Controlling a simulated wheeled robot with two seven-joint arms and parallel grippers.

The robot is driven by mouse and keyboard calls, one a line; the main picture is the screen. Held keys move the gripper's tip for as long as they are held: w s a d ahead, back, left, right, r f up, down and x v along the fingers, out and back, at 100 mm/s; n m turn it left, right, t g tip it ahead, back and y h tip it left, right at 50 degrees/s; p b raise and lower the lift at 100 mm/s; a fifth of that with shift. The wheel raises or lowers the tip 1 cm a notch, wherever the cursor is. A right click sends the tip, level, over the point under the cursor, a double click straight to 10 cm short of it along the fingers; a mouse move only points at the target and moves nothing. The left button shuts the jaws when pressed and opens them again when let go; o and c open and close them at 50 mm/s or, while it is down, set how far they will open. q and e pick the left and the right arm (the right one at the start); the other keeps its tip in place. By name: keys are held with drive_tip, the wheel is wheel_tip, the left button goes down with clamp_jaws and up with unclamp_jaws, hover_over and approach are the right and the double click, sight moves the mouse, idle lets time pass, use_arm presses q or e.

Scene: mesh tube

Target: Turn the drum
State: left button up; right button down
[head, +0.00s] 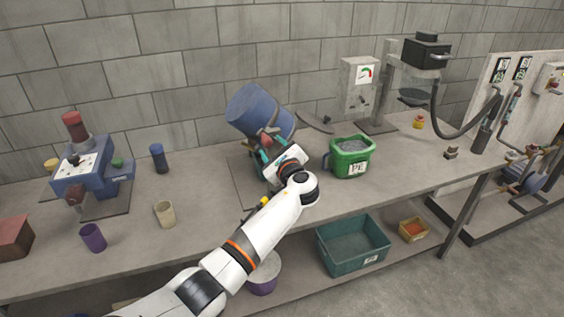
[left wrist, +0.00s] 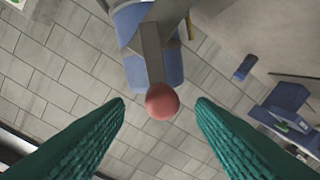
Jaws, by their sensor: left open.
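The blue drum (head: 257,111) sits tilted on its stand on the bench, behind my left gripper in the head view. In the left wrist view the blue drum (left wrist: 136,72) is at the top middle. A grey crank arm with a red knob (left wrist: 162,101) stands in front of it. My left gripper (left wrist: 161,103) is open, with its green fingers on either side of the red knob in that picture. I cannot tell whether the fingers touch it. In the head view my left gripper (head: 265,157) is close to the drum's near side. My right gripper is not in view.
A green bucket marked PE (head: 351,157) stands right of the drum. A blue machine (head: 88,170), a dark blue cup (head: 158,158), a beige cup (head: 164,214) and a purple cup (head: 93,237) are to the left. A teal crate (head: 352,243) is below the bench.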

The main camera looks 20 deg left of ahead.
use_arm(q)
drive_tip(key=b+v, duration=0.1)
drive_tip(key=v, duration=0.6)
drive_tip(key=shift+s+b, duration=0.15)
drive_tip(key=shift+b, duration=0.2)
drive_tip(key=shift+d+f, duration=0.1)
